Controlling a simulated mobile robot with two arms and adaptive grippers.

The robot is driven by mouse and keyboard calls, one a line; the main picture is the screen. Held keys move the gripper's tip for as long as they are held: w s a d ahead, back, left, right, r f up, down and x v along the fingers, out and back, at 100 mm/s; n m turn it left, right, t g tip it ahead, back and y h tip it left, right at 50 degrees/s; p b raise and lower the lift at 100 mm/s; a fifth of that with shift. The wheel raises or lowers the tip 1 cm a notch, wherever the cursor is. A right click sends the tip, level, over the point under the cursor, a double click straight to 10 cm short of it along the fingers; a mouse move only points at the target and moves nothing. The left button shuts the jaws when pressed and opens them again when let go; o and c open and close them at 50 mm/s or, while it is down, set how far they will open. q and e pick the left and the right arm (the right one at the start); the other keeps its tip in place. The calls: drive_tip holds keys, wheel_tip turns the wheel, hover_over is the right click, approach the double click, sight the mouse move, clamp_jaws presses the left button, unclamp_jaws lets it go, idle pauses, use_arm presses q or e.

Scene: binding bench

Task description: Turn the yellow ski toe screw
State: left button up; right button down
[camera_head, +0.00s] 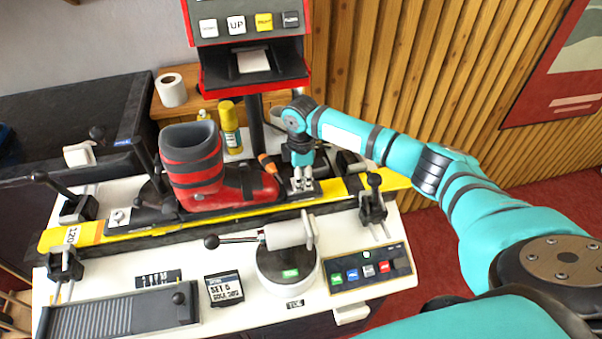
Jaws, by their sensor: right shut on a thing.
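The yellow ski (345,190) lies across the bench, with a red and black boot (195,165) standing in its binding. My right gripper (302,186) points down at the toe end of the binding, just right of the boot's toe. Its fingers are closed together on something there, which I take to be the toe screw; the fingers hide it. A screwdriver with an orange handle (268,163) shows beside the boot's toe. My left gripper is not in view.
A red testing machine (250,75) with buttons stands behind the ski. Clamps with black knobs (373,200) stand along the ski. A grey round device with a lever (287,262), a button panel (368,271) and a small display (224,288) sit in front. A yellow bottle (230,128) stands behind the boot.

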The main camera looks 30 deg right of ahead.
drive_tip(key=n+p, duration=0.1)
drive_tip(key=n, duration=0.4)
drive_tip(key=shift+r+n, duration=0.1)
drive_tip(key=shift+n, duration=0.2)
idle(0.4)
drive_tip(key=c, duration=1)
unclamp_jaws()
drive_tip(key=shift+c, duration=0.2)
wheel_tip(320, 180, up, 12)
drive_tip(key=shift+s, duration=0.1)
